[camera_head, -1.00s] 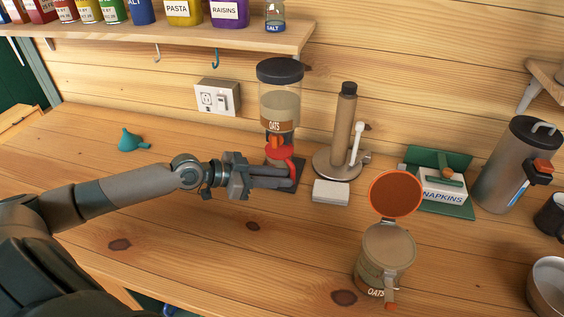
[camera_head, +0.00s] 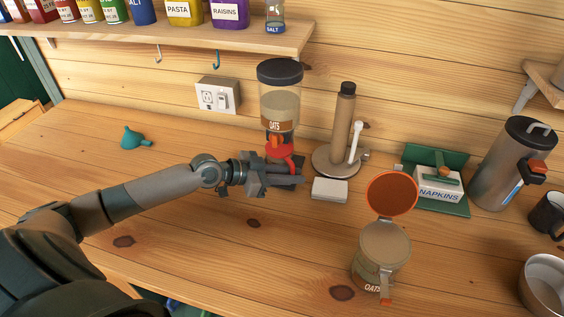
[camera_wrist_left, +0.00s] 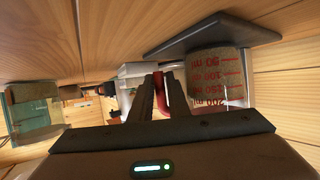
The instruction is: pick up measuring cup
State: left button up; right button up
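The measuring cup is clear with red markings and a red handle. It shows upside down in the left wrist view (camera_wrist_left: 218,80), holding oats. Its base meets the dark plate of the oats dispenser (camera_head: 280,88). In the head view its red handle (camera_head: 291,160) shows just above my left gripper, which hides much of the cup. My left gripper (camera_head: 300,181) reaches in from the left at the cup. In the wrist view, its two dark fingers (camera_wrist_left: 163,85) stand on either side of the red handle. Whether they press on it I cannot tell. My right gripper is out of view.
A white block (camera_head: 329,190) and a paper-towel stand (camera_head: 342,125) are right of the cup. An open oats jar (camera_head: 384,250) stands in front, and a napkin holder (camera_head: 438,182) further right. A teal funnel (camera_head: 134,138) lies left. The left counter is mostly clear.

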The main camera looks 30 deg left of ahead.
pick_arm(q)
grip_shut()
jog(key=shift+r, duration=0.3)
